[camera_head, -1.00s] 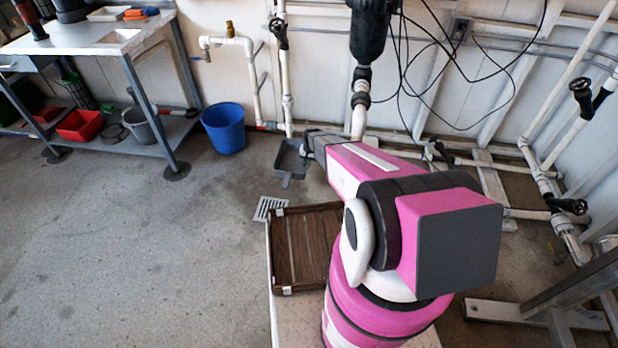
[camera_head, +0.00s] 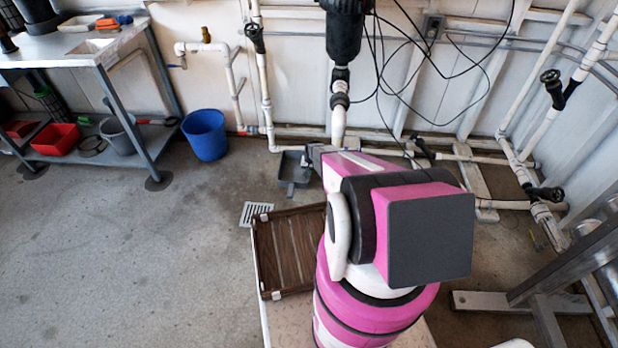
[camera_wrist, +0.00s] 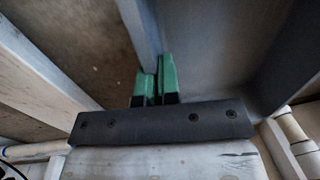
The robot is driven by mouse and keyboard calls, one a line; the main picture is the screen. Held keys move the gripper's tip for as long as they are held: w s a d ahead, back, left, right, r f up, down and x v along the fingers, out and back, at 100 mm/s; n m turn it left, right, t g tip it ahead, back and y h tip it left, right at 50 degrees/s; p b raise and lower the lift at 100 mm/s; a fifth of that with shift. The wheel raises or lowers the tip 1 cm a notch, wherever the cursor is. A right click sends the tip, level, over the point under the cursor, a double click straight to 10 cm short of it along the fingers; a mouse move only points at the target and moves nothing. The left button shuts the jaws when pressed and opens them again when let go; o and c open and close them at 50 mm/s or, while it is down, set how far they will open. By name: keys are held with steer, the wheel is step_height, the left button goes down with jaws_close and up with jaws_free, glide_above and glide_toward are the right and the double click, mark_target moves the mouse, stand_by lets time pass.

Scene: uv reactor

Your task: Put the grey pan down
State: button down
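The grey pan (camera_head: 291,172) shows in the head view just past the end of my arm, near the foot of the wall pipes. It is a shallow, square-sided pan with a short tab toward me. In the wrist view its grey inside (camera_wrist: 215,45) fills the upper right. My gripper (camera_wrist: 155,78) has green fingers close together, with the pan's thin wall or edge between them. In the head view my arm hides most of the gripper. I cannot tell whether the pan touches the floor.
A brown slatted crate (camera_head: 283,293) lies below the pan in the head view, beside a floor drain (camera_head: 256,214). A blue bucket (camera_head: 205,135) and a workbench (camera_head: 75,50) stand left. White pipes (camera_head: 338,120) run along the wall. Floor at left is clear.

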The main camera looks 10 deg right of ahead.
steer(key=shift+d+f, duration=0.1)
steer(key=shift+f, duration=1.9)
steer(key=shift+f, duration=0.15)
steer(key=c, duration=1.4)
jaws_free()
steer(key=shift+o, duration=0.2)
step_height(320, 180, up, 12)
steer(key=d, duration=0.1)
steer(key=s+a+r+n, duration=0.1)
steer(key=s+a+r, duration=0.3)
steer(key=s+r, duration=1.2)
steer(key=s+a+r+n+h, duration=0.1)
steer(key=s+a+r, duration=0.3)
steer(key=s+r, duration=1.1)
step_height(320, 180, up, 8)
steer(key=shift+s+r+n+g, duration=0.1)
steer(key=shift+s+n+g, duration=0.25)
steer(key=shift+n, duration=0.45)
